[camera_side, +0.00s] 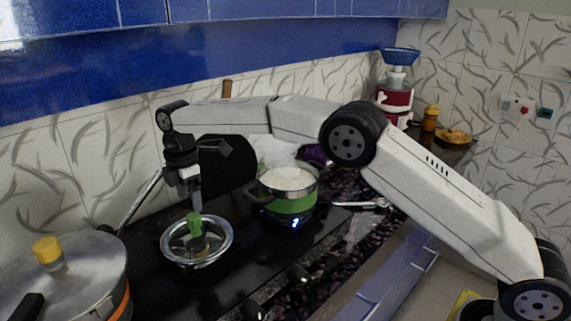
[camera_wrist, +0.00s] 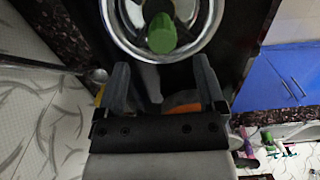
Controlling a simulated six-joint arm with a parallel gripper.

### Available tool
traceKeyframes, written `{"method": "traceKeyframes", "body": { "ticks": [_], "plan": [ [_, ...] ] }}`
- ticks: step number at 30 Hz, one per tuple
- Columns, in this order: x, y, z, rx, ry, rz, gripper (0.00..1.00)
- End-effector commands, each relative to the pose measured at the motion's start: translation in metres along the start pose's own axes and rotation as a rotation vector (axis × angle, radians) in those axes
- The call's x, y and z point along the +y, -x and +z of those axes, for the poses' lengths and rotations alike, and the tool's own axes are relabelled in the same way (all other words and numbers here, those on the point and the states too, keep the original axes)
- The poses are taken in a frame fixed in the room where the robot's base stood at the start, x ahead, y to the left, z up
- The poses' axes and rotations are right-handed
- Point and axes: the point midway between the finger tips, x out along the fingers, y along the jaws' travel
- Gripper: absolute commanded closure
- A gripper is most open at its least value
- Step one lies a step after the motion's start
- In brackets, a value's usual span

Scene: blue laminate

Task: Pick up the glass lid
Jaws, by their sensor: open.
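The glass lid (camera_side: 169,244) has a shiny metal rim and a green knob (camera_side: 194,222), and it sits on the dark cooktop in the side view. In the wrist view the lid (camera_wrist: 203,22) is at the top, with its green knob (camera_wrist: 162,35) beyond my fingers. My gripper (camera_side: 196,207) points down over the lid, with its fingertips close to the knob. In the wrist view my gripper (camera_wrist: 158,72) is open, its two fingers apart with nothing between them. I cannot tell whether a finger touches the knob.
A green and silver pot (camera_side: 290,204) with white contents stands on the cooktop right of the lid. A large lidded pan (camera_side: 85,268) with a yellow knob is at the front left. A metal utensil (camera_side: 362,204) lies right of the pot. The tiled wall (camera_side: 60,165) is close behind.

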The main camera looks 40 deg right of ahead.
Motion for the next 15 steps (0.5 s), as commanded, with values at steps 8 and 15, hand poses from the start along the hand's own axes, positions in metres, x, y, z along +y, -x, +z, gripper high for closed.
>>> {"method": "traceKeyframes", "body": {
  "ticks": [8, 15],
  "plan": [
    [0.000, -0.018, 0.000, -0.001, -0.002, -0.002, 0.11],
    [0.000, -0.027, 0.000, 0.000, -0.003, -0.001, 0.11]
  ]
}}
